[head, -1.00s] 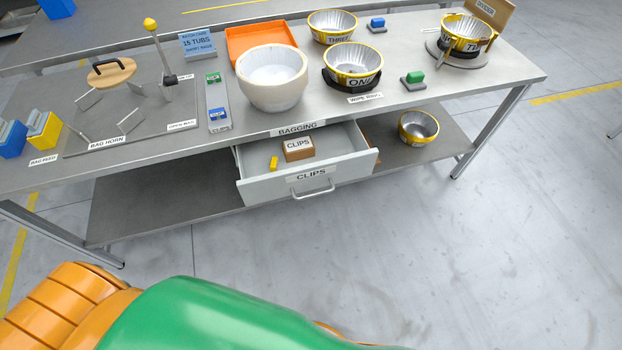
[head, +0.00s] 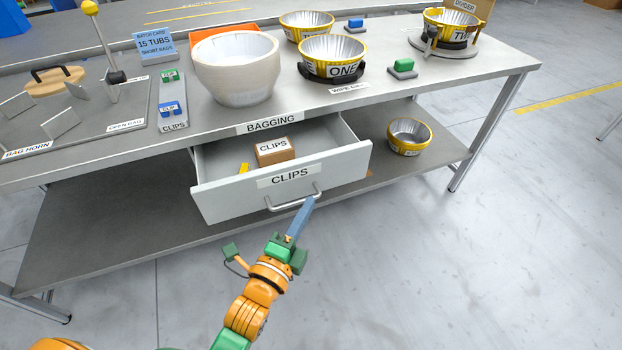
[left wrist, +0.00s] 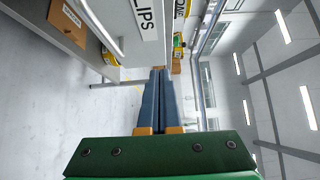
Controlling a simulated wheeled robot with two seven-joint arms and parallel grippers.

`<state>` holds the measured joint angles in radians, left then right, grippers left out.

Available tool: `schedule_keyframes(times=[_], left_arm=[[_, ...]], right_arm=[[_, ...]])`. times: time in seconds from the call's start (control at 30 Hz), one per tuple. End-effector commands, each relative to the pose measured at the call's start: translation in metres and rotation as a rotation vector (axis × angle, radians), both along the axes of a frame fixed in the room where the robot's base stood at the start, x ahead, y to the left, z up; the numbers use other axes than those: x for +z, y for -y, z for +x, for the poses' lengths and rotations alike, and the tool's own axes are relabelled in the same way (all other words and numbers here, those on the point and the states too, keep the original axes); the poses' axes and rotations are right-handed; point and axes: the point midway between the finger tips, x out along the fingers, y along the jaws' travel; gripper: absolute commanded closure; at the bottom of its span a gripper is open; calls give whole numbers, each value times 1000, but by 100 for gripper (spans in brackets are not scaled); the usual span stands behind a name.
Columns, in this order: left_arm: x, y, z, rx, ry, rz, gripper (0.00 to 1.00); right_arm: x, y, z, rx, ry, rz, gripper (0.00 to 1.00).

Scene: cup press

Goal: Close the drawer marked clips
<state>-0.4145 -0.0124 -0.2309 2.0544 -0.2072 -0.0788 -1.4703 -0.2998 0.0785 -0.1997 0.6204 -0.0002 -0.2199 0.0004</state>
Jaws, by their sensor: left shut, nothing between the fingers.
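The drawer marked CLIPS (head: 235,199) stands open under the bench, with a brown box labelled CLIPS (head: 275,151) and a small yellow clip (head: 243,168) inside. Its bar handle (head: 293,202) is on the front face. My left gripper (head: 308,204) is shut and empty, its blue fingertips at the right end of the handle; I cannot tell whether they touch. My right gripper is not in view.
The bench top (head: 300,108) holds a large pale bowl (head: 236,75), a yellow-rimmed tub marked ONE (head: 332,58) and other fixtures. A lower shelf (head: 110,215) carries another tub (head: 409,136) to the right of the drawer. The floor in front is clear.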

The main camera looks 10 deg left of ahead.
Motion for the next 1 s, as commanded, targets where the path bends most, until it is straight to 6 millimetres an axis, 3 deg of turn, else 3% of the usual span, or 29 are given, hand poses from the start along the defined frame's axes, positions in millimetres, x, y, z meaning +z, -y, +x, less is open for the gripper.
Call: schedule_keyframes(times=[0.27, 0.4, 0.6, 1.0], left_arm=[[-1, 12, 60, -1, 1, -3, 100], [-1, -2, 79, 0, -1, 2, 100], [-1, -11, 91, 0, -2, -2, 100], [-1, -12, 93, 0, -2, -2, 100]], right_arm=[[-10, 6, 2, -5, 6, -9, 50], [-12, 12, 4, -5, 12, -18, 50], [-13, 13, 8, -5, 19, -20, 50], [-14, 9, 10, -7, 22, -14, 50]])
